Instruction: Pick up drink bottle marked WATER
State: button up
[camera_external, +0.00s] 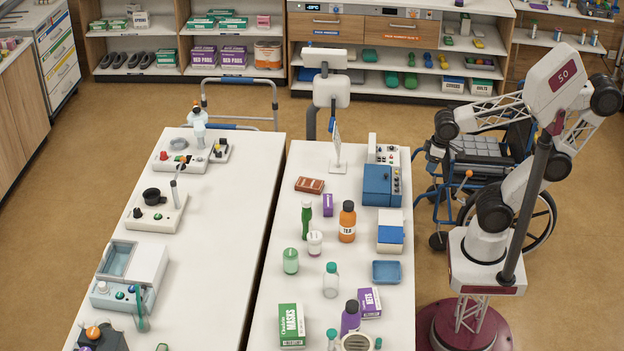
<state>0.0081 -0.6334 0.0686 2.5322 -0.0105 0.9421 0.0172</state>
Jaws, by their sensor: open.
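No label reading WATER is legible. A clear bottle with a teal cap (331,281) stands upright on the right table, with no readable label. An orange bottle with a dark cap (347,226) stands behind it; its small label seems to read TEA. A purple bottle (350,320) stands near the front, and a slim green bottle (306,220) stands farther back. A clear bottle (199,131) stands at the left table's far end. My gripper (438,148), dark and small, is at the end of my forearm right of the table, open and away from the bottles; its fingertips are unclear.
A green MASKS box (291,325), a purple NETS box (370,302), a green jar (290,261) and a blue tray (386,271) crowd the right table (280,222). A blue device (381,185) stands at its right edge. A wheelchair (490,165) is beside my arm.

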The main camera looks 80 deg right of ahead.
jog(key=shift+o, duration=0.9)
